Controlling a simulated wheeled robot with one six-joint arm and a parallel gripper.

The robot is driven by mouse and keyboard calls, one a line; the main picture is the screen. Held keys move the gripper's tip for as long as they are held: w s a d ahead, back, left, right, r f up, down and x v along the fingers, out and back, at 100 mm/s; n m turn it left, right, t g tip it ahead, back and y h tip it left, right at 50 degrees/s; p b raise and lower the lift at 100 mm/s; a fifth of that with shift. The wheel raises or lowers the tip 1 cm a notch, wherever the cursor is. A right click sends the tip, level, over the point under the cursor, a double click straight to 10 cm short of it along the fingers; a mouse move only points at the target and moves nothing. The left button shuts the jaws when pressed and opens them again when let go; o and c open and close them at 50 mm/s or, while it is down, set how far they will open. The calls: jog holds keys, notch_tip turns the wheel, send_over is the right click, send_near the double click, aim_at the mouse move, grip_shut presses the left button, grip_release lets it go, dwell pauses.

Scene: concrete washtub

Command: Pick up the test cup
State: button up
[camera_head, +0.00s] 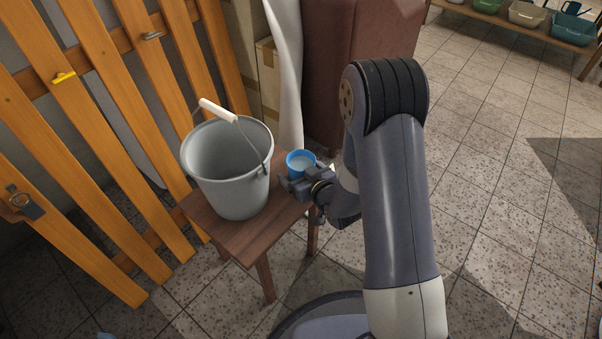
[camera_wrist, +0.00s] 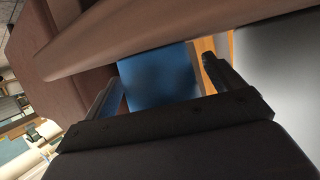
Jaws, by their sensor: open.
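The test cup, a small blue cup (camera_head: 300,161) with a pale interior, stands upright near the right end of a small brown wooden table (camera_head: 242,238). In the wrist view the blue cup (camera_wrist: 158,82) fills the space between the two dark fingers, with a finger on each side. My gripper (camera_head: 292,184) is open at the near side of the cup, low by the table top. It also shows in the wrist view (camera_wrist: 163,72). Whether either finger touches the cup I cannot tell. The cup's lower part is hidden by my gripper in the head view.
A grey bucket (camera_head: 235,190) with a white-gripped handle stands on the table just left of the cup. An orange slatted wooden rack (camera_head: 100,130) leans at the left. A white pipe-like column (camera_head: 288,80) and a brown block (camera_head: 365,35) stand behind. Tiled floor is open at the right.

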jog(key=shift+c, duration=0.4)
jog(key=c, duration=1.1)
jog(key=shift+r, duration=0.1)
